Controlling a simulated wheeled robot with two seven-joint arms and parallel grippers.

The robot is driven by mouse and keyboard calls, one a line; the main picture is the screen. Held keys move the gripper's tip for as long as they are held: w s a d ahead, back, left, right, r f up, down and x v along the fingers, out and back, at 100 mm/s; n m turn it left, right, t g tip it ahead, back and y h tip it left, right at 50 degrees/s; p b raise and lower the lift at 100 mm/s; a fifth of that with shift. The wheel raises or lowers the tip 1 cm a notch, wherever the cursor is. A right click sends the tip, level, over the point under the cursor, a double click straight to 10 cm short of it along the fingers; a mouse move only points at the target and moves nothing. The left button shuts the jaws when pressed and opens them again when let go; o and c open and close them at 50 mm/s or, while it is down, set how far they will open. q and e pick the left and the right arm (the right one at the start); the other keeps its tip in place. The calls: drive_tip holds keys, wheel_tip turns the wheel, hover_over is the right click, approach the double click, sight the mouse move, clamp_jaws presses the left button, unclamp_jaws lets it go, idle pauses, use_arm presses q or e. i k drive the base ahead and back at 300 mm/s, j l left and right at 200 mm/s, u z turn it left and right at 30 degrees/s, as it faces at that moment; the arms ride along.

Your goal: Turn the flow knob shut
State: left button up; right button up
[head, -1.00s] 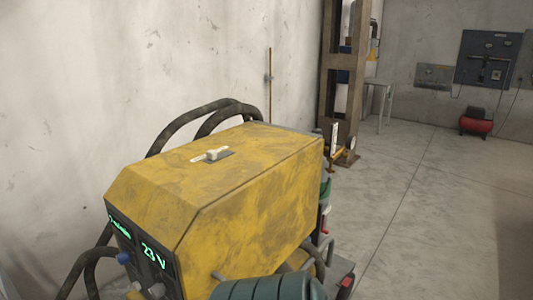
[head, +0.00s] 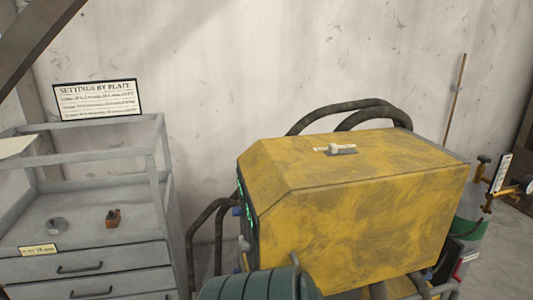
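A yellow, worn welding machine (head: 360,210) fills the middle and right of the head view. A small light knob or handle (head: 335,149) stands on its top plate. Its front panel (head: 249,215) faces left and shows edge-on, with green display marks and small knobs (head: 243,243). Brass fittings with a white upright gauge tube (head: 501,172) stand behind its right end, above a green cylinder (head: 467,228). I cannot tell which part is the flow knob. Neither of my grippers is in view.
A grey drawer cart (head: 85,262) stands at the left, with small items on its shelf and a sign (head: 98,99) headed "SETTINGS BY PLATE" above. Black hoses (head: 350,112) arch behind the machine. A pale wall (head: 300,60) closes off the back.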

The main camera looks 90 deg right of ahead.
sight(513, 198)
drive_tip(key=k+l+u, duration=0.1)
drive_tip(key=k+u, duration=0.25)
drive_tip(key=k, duration=0.15)
drive_tip(key=k+z, duration=0.3)
drive_tip(key=z, duration=0.8)
drive_tip(key=k+l+z, duration=0.1)
drive_tip(key=z, duration=0.55)
drive_tip(key=l+z, duration=0.1)
drive_tip(key=z, duration=0.55)
drive_tip(key=l+z, duration=0.1)
drive_tip(key=z, duration=0.55)
drive_tip(key=l+z, duration=0.1)
drive_tip(key=z, duration=0.5)
drive_tip(key=l+z, duration=0.1)
drive_tip(key=z, duration=1.2)
drive_tip(key=i+z, duration=0.1)
drive_tip(key=z, duration=0.55)
